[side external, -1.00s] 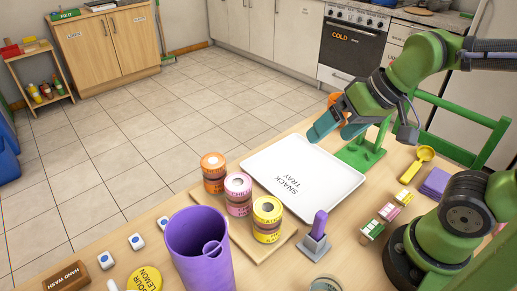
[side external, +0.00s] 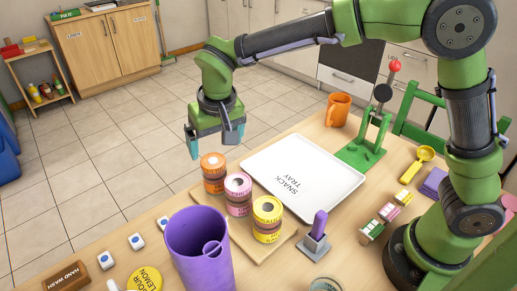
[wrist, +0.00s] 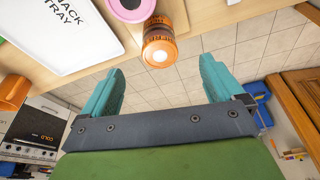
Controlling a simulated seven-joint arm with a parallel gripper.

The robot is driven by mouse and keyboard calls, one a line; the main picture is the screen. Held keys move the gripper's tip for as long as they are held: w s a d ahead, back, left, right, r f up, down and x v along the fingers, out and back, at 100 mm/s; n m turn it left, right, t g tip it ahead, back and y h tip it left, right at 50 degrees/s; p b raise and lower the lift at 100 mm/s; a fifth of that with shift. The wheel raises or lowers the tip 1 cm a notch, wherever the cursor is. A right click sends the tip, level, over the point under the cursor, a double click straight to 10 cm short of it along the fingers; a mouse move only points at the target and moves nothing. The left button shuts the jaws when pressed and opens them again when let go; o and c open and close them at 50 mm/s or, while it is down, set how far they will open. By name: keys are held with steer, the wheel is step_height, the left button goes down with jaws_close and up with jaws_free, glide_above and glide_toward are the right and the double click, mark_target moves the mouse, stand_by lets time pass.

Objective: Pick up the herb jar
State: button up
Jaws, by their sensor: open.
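Three round jars with ring-shaped tops stand in a row on a wooden board: an orange one (side external: 213,172), a pink one (side external: 238,194) and a yellow one (side external: 267,219). Their labels are too small to read, so I cannot tell which is the herb jar. My gripper (side external: 215,143) is open and empty, pointing down above and a little behind the orange jar. In the wrist view the orange jar (wrist: 158,45) shows just beyond and between the fingertips (wrist: 162,68), with the pink top (wrist: 130,8) beside it. Nothing touches the fingers.
A white snack tray (side external: 325,187) lies right of the jars. A purple cup (side external: 200,255) stands in front. An orange mug (side external: 338,109) and a green stand (side external: 362,152) are at the back right. The table edge is close behind the orange jar, with floor beyond.

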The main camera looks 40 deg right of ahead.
mark_target(215, 165)
steer(key=x, duration=0.8)
steer(key=shift+d+f, duration=0.1)
steer(key=shift+f, duration=0.3)
steer(key=shift+w+d+x, duration=0.1)
steer(key=shift+w+x, duration=0.1)
steer(key=shift+x, duration=0.7)
steer(key=shift+w+d+x, duration=0.1)
steer(key=shift+w+x, duration=0.05)
steer(key=shift+x, duration=0.75)
steer(key=shift+w+x, duration=0.2)
steer(key=shift+x, duration=0.75)
steer(key=shift+r, duration=0.2)
steer(key=shift+c, duration=0.2)
steer(key=shift+r, duration=0.1)
steer(key=c, duration=1.2)
